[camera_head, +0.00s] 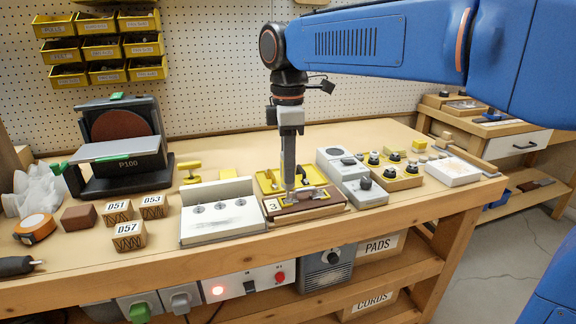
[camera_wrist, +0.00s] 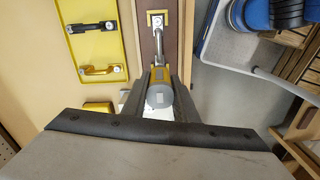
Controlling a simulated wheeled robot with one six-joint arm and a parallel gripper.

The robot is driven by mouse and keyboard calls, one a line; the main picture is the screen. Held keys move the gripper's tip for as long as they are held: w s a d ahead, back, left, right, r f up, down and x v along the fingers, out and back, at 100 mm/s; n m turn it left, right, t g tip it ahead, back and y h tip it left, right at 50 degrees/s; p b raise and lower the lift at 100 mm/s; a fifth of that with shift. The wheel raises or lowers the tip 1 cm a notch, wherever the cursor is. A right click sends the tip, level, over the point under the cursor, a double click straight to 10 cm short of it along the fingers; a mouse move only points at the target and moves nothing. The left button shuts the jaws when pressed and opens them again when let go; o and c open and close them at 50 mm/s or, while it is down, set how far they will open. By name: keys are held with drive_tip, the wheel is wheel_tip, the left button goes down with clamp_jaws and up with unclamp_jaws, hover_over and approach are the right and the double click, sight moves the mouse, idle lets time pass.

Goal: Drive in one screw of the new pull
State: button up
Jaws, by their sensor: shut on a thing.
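My gripper (camera_head: 289,178) points straight down over the brown drawer front (camera_head: 312,207), which lies on the bench with a card marked 3 at its left end. It is shut on a grey, round-ended tool with a yellow part, seemingly a driver (camera_wrist: 160,95). The new pull (camera_wrist: 157,45), a silver bar with a yellow square plate at its far end, lies along the brown front in the wrist view. The tool is over the pull's near end. The tool's tip and the screw under it are hidden, so I cannot tell whether they touch.

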drive_tip(key=shift+r, duration=3)
